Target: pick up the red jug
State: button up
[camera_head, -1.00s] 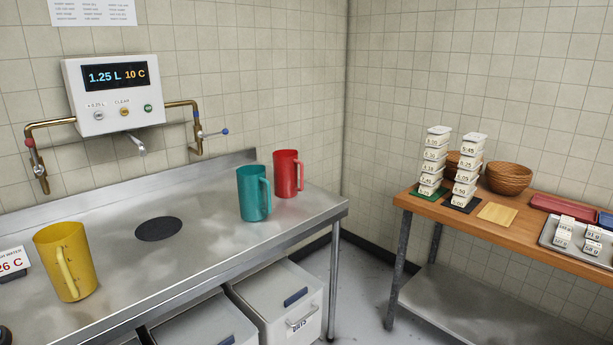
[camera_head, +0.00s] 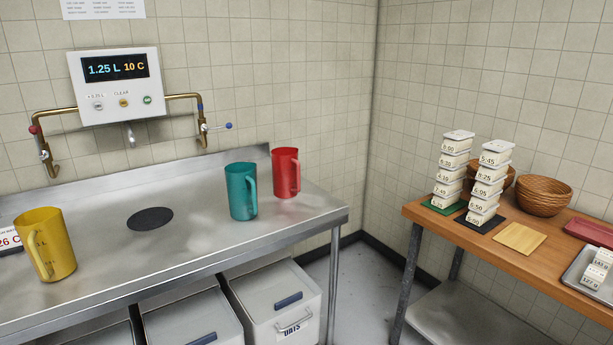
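The red jug (camera_head: 284,174) stands upright near the right back corner of the steel counter (camera_head: 190,240), its handle turned to the right. The teal jug (camera_head: 240,193) stands just in front and left of it; in the picture they sit close, with a narrow gap or none between them. A yellow jug (camera_head: 48,246) stands at the left of the counter. My gripper is not in view.
A water dispenser panel (camera_head: 115,86) reading 1.25 L and 10 C hangs above a round black mat (camera_head: 150,219). Lidded bins (camera_head: 275,305) sit under the counter. A wooden table (camera_head: 475,233) at right holds stacked tubs (camera_head: 453,170) and bowls (camera_head: 543,196). Floor shows between counter and table.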

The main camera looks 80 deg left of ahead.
aim_at(286, 167)
jog(key=u, duration=0.05)
jog(key=i, duration=0.6)
jog(key=u, duration=4.3)
jog(key=i, duration=0.1)
jog(key=z, duration=2.3)
jog(key=k, duration=0.3)
jog(key=u, duration=1.7)
